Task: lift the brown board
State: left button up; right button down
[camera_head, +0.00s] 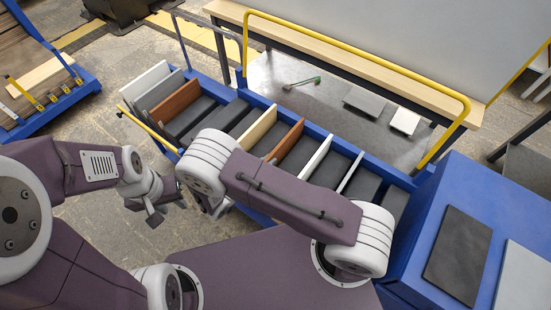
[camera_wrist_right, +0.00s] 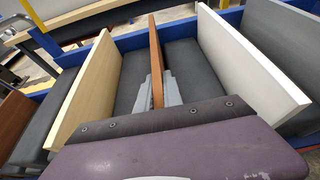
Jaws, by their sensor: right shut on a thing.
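A brown board (camera_head: 288,139) stands on edge in the blue rack cart (camera_head: 238,82), between a cream board (camera_head: 258,128) and a white board (camera_head: 318,156). In the right wrist view the brown board (camera_wrist_right: 156,62) stands upright between the grey fingers of my right gripper (camera_wrist_right: 158,92), which is shut on its near part. In the head view my right arm hides that gripper. A second brown board (camera_head: 176,98) stands further left in the cart. My left gripper (camera_head: 166,207) is empty, in front of the cart's left end, with its fingers apart.
Dark grey pads lie between the boards. A yellow rail (camera_head: 375,58) rises behind the cart. A blue stand (camera_head: 490,215) with a dark panel (camera_head: 458,254) is at the right. A blue cart with planks (camera_head: 40,88) is at the left.

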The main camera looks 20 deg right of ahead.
notch_tip(320, 180, up, 18)
jog(key=p, duration=0.1)
dwell(0.5)
